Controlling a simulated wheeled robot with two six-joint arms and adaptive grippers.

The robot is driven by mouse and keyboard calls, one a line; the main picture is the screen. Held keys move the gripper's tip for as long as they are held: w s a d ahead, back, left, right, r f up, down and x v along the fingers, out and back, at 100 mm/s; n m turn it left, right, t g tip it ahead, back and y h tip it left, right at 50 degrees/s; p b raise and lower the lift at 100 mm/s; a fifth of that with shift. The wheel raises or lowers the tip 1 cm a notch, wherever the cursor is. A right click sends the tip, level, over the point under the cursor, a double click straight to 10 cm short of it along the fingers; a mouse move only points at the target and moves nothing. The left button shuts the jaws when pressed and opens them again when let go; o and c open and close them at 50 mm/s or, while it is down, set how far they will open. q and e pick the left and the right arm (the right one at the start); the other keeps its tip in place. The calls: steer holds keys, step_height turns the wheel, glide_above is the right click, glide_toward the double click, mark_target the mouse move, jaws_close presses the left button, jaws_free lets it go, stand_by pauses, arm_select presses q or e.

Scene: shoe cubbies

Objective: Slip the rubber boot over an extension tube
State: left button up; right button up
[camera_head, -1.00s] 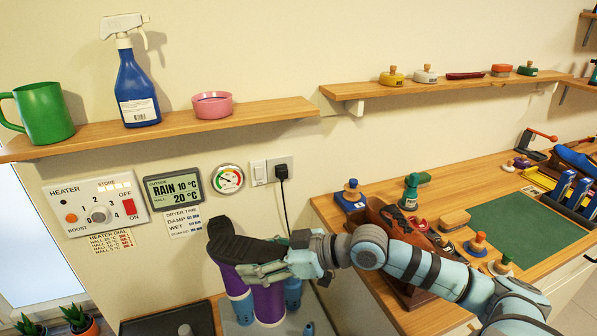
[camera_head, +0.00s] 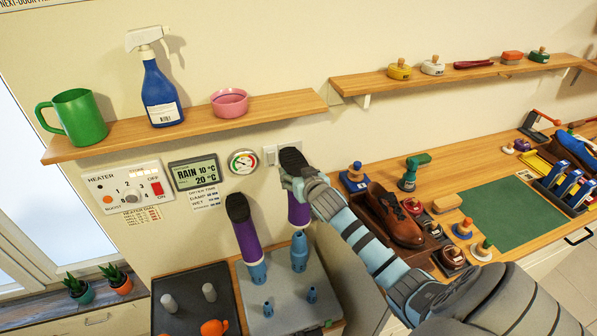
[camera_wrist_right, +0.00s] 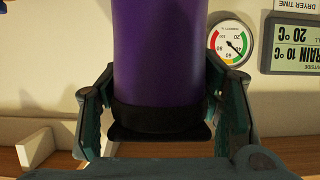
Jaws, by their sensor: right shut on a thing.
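My right gripper (camera_head: 293,181) is shut on a purple rubber boot (camera_head: 299,210) with a dark sole. That boot is upside down, sole up. In the right wrist view my right gripper (camera_wrist_right: 158,118) has a finger on each side of the purple boot (camera_wrist_right: 158,50), near its dark sole. In the head view a blue extension tube (camera_head: 299,254) stands just below the held boot; I cannot tell whether they touch. Another purple boot (camera_head: 245,235) sits upside down over a blue tube (camera_head: 257,273) to the left. My left gripper is not in view.
The grey dryer base (camera_head: 290,285) also carries short blue pegs (camera_head: 268,309). Left of it is a black tray (camera_head: 186,318) with grey pegs and an orange object. A wall shelf (camera_head: 200,122) hangs above. A workbench with a brown shoe (camera_head: 393,215) stands to the right.

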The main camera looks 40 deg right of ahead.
steer(key=shift+r, duration=0.15)
step_height(320, 180, down, 6)
steer(key=b, duration=0.4)
steer(key=shift+p, duration=0.35)
stand_by(0.6)
stand_by(0.6)
steer(key=shift+r+p, duration=0.1)
steer(key=shift+p, duration=0.3)
